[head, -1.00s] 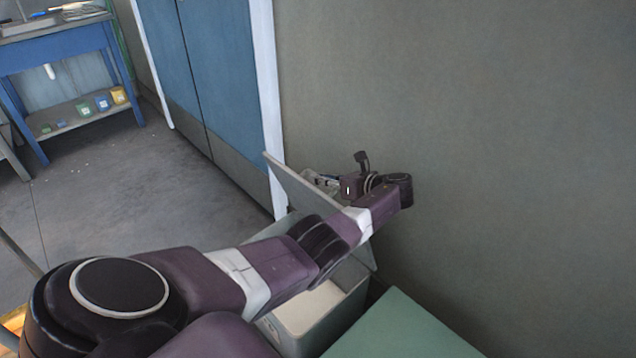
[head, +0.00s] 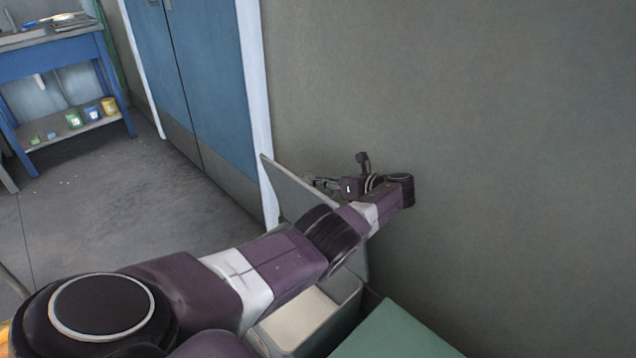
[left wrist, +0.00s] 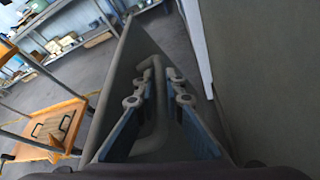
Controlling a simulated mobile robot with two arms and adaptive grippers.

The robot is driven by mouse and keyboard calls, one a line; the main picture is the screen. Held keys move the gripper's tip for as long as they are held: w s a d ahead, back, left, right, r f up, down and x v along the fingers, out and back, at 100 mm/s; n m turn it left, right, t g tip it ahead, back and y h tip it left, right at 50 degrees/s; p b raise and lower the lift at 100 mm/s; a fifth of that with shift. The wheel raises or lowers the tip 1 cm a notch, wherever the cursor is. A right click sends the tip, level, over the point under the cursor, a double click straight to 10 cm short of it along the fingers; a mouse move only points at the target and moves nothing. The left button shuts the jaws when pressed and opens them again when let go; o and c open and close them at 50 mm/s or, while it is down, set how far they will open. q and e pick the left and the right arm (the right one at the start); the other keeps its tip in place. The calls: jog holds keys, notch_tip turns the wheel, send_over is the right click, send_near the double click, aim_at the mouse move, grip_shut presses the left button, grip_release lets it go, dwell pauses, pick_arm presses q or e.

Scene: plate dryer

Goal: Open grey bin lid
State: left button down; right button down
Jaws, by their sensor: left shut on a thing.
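The grey bin (head: 347,310) stands by the wall, low in the middle of the head view. Its lid (head: 296,186) is raised steeply, and the bin's pale inside shows, partly hidden by my left arm. In the left wrist view, the left gripper (left wrist: 158,88) is shut on the lid's grey handle (left wrist: 158,118), with fingers on both sides. The lid (left wrist: 112,82) stands beside the fingers there. My right gripper is not in view.
A green flat-topped thing (head: 395,335) stands right of the bin. The wall (head: 480,130) is close behind the gripper. Blue doors (head: 200,80) and a blue workbench (head: 55,62) are farther back. An orange-topped cart (left wrist: 50,130) shows in the left wrist view. Floor at left is clear.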

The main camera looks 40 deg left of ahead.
pick_arm(q)
jog(key=c, duration=2.3)
grip_release()
jog(key=shift+a, duration=0.1)
jog(key=v, duration=1.2)
